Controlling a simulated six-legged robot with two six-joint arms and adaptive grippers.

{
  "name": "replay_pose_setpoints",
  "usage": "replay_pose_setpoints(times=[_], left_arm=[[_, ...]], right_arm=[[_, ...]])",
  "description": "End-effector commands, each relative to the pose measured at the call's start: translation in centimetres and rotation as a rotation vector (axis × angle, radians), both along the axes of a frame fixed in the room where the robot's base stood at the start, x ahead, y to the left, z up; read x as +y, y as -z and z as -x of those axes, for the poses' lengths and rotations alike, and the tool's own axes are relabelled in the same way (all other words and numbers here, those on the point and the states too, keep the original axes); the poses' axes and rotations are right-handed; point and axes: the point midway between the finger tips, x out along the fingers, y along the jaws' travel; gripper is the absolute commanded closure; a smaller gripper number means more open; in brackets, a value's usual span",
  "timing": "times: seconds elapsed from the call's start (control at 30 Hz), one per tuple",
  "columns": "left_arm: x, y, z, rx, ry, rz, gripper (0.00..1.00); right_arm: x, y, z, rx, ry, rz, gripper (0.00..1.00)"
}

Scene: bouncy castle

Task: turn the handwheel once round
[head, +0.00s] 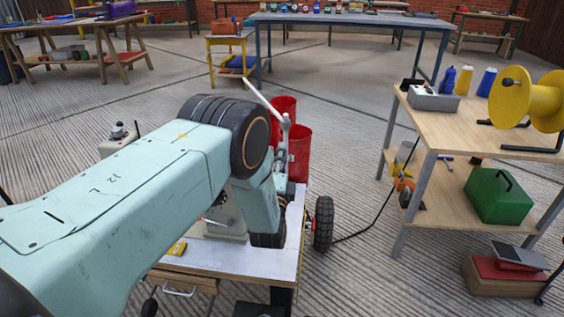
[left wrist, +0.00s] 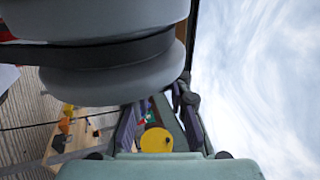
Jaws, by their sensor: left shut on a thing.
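My left arm comes in from the left in the head view, bends at its dark elbow and reaches down over a cart with a light top (head: 265,262). In the head view the arm covers the handwheel. My right gripper is not in view.
Red bins (head: 299,150) stand just behind the cart, near a pale rod (head: 263,97). A wooden workbench (head: 445,125) on the right holds a yellow reel (head: 535,100); a green box (head: 498,195) is on its lower shelf. A blue table (head: 350,20) stands behind, beyond open floor.

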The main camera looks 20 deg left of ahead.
Motion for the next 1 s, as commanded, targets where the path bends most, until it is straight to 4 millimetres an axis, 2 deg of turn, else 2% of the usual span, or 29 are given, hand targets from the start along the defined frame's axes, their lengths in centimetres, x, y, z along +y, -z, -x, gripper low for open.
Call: replay_pose_setpoints(times=[0.37, 0.4, 0.63, 1.0], left_arm=[[-0.03, 0.01, 0.07, -0.011, 0.001, -0.003, 1.00], [-0.03, 0.01, 0.07, -0.011, 0.001, -0.003, 0.79], [-0.03, 0.00, 0.07, -0.011, 0.001, -0.003, 0.60], [-0.10, 0.12, 0.32, -0.010, 0.001, -0.003, 0.58]], right_arm=[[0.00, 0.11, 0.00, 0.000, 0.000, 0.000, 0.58], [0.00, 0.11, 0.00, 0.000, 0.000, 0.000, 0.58], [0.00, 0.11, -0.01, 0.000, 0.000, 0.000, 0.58], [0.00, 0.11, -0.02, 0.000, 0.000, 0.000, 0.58]])
